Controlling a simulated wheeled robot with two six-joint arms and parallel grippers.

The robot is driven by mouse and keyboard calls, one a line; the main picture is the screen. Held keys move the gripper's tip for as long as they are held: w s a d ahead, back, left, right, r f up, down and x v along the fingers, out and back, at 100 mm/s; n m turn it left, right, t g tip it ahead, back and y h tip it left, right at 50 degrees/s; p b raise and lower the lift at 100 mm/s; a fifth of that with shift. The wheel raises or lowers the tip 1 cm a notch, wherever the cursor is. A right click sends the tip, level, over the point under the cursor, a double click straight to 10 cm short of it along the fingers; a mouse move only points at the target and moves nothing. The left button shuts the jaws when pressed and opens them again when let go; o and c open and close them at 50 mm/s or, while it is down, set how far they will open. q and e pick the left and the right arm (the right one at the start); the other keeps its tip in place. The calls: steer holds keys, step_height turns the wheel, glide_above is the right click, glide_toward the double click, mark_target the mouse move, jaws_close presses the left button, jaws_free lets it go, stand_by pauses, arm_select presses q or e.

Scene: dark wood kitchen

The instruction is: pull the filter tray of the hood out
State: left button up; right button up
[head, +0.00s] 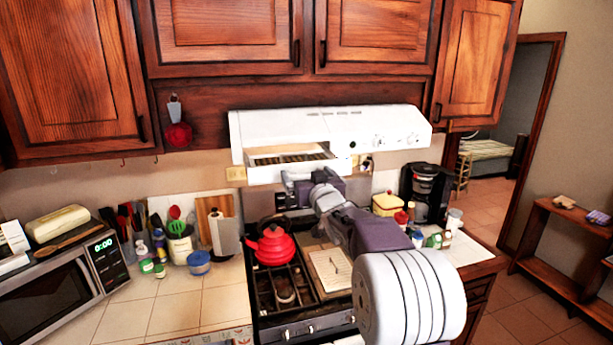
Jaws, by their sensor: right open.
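The white range hood (375,127) is mounted under the wall cabinets. Its filter tray (263,174) sticks out of the left half of the hood's underside, with a dark slatted grille visible inside its white rim. My right gripper (290,180) is just below the tray's front, near its middle, and is open. The fingers are small and partly hidden, and I cannot tell whether they touch the tray. My right arm reaches up to it from the lower right. My left gripper is not in view.
Below the hood is a stove (290,330) with a red kettle (272,245) at its back left. A coffee maker (428,195) and small jars stand right of it. A microwave (60,285) and utensils stand left. The left counter's front is clear.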

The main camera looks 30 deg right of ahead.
steer(key=v, duration=0.1)
steer(key=b+v, duration=0.1)
steer(key=v, duration=0.1)
steer(key=b+v, duration=0.1)
steer(key=shift+s+f, duration=0.2)
steer(key=shift+f, duration=0.05)
steer(key=v, duration=0.3)
steer(key=shift+s+a+r+b, duration=0.1)
steer(key=shift+s+r+b, duration=0.15)
steer(key=shift+s+b, duration=0.15)
steer(key=shift+s, duration=0.1)
